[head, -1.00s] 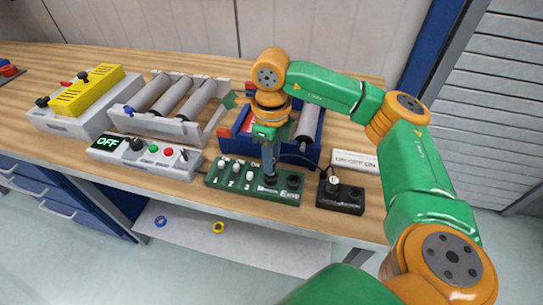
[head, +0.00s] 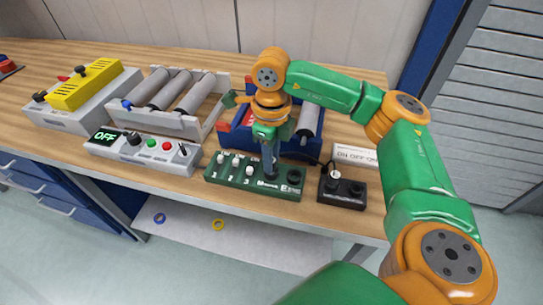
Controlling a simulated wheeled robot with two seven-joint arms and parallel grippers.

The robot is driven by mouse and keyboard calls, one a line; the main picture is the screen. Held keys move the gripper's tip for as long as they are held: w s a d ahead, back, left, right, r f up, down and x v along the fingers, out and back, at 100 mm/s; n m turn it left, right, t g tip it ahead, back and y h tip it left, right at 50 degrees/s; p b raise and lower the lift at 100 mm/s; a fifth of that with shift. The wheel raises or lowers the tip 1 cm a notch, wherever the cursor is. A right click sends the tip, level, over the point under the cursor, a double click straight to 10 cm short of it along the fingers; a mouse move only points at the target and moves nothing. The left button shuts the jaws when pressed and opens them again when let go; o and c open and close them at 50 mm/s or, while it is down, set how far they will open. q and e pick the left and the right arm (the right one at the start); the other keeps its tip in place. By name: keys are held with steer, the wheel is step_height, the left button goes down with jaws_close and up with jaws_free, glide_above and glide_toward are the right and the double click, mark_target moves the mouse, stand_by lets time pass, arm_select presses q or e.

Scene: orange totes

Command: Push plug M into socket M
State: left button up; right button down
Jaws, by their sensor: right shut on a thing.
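A green socket panel (head: 224,182) with several white switches lies near the front edge of the bench. My right gripper (head: 269,172) points straight down over its right part and is shut on plug M, which is mostly hidden by the fingers. The fingertips are right at the M position of the panel. Socket M is covered by the gripper, so I cannot tell how deep the plug sits. The open dark socket E (head: 294,177) shows just to the right. My left gripper is not in view.
A black box (head: 343,194) with plug E (head: 334,173) stands right of the panel. A grey control box (head: 145,158) reading OFF is to the left. A roller unit (head: 178,123) and a blue unit (head: 305,146) stand behind. A yellow-topped box (head: 84,87) is far left.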

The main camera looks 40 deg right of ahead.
steer(key=shift+f, duration=0.25)
steer(key=c, duration=0.6)
jaws_free()
step_height(320, 180, up, 7)
steer(key=shift+r, duration=0.15)
